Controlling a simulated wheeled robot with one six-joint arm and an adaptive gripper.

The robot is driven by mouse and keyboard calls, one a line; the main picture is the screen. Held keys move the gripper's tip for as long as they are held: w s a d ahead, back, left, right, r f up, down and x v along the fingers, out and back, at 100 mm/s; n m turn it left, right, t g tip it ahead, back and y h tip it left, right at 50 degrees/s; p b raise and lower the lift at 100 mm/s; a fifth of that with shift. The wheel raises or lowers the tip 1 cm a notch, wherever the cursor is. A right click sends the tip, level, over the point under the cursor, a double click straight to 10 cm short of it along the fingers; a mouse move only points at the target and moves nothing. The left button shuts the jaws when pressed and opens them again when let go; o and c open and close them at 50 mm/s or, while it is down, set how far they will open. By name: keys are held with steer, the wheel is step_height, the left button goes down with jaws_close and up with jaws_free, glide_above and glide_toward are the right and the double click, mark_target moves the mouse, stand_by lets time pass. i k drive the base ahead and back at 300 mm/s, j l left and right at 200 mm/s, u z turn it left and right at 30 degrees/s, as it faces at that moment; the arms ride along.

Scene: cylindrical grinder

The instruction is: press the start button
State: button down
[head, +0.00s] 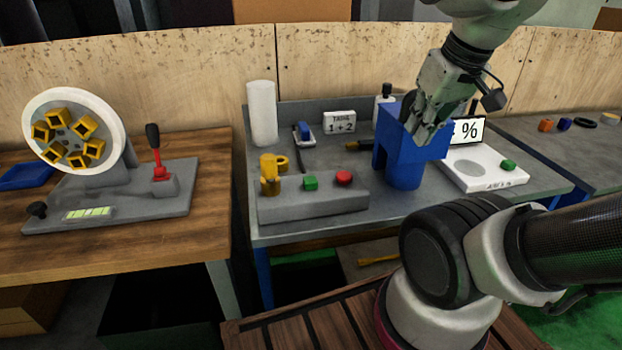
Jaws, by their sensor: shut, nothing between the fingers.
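A grey control box (290,205) sits at the front edge of the grey bench. On its top are a green button (310,183), likely the start button, and a red button (343,178) to its right. No label on either is readable. My gripper (422,138) is shut and empty, pointing down at the right of the box. In the picture it overlaps the blue block-like part (403,172); I cannot tell whether it touches it. Both buttons are in clear view.
Yellow pieces (270,180) stand at the box's left end. A white roll (262,113), a small sign (340,122) and bottle (384,105) stand behind. A white scale (485,172) with its own green button (508,165) is right. A chuck fixture (75,135) is far left.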

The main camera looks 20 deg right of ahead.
mark_target(310, 181)
steer(key=k+j, duration=0.1)
steer(key=j, duration=0.5)
steer(key=k+j+u, duration=0.1)
steer(key=j, duration=0.45)
steer(key=j+u, duration=0.1)
steer(key=j, duration=0.5)
steer(key=k, duration=0.05)
